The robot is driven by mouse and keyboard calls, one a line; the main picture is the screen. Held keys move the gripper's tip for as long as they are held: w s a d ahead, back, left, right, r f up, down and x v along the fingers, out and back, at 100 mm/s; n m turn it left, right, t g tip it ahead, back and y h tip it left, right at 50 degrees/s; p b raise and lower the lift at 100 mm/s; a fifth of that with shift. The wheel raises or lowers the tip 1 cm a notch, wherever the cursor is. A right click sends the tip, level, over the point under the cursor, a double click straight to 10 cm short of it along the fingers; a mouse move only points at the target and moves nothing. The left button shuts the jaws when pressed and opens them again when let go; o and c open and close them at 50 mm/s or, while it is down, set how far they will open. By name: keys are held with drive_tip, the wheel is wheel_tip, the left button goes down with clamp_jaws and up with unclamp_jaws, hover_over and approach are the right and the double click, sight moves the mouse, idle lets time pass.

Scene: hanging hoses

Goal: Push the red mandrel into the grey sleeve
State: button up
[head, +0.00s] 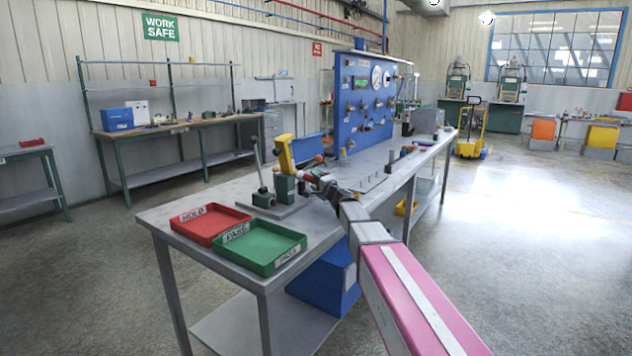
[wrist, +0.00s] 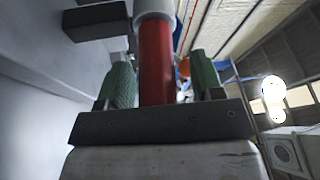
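The red mandrel (wrist: 157,64) stands out as a smooth red cylinder in the middle of the wrist view. Its far end meets the pale grey sleeve (wrist: 154,8) at the top; how deep it sits inside is hidden. My gripper (wrist: 163,80) has its two green-padded fingers on either side of the mandrel. A gap shows on the mandrel's right; the left finger looks close to it. The mandrel's near end is hidden behind the dark palm bar. In the head view my gripper (head: 318,181) is small, beside the bench fixture, and contact is unclear.
The bench (head: 185,245) carries a red tray (head: 210,222) and a green tray (head: 262,246) at its near end. A lever (head: 259,163) and a yellow part (head: 285,153) stand by the fixture. A blue pegboard (head: 362,100) rises behind. A dark block (wrist: 95,20) shows upper left in the wrist view.

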drive_tip(key=v, duration=1.1)
drive_tip(key=shift+w, duration=0.1)
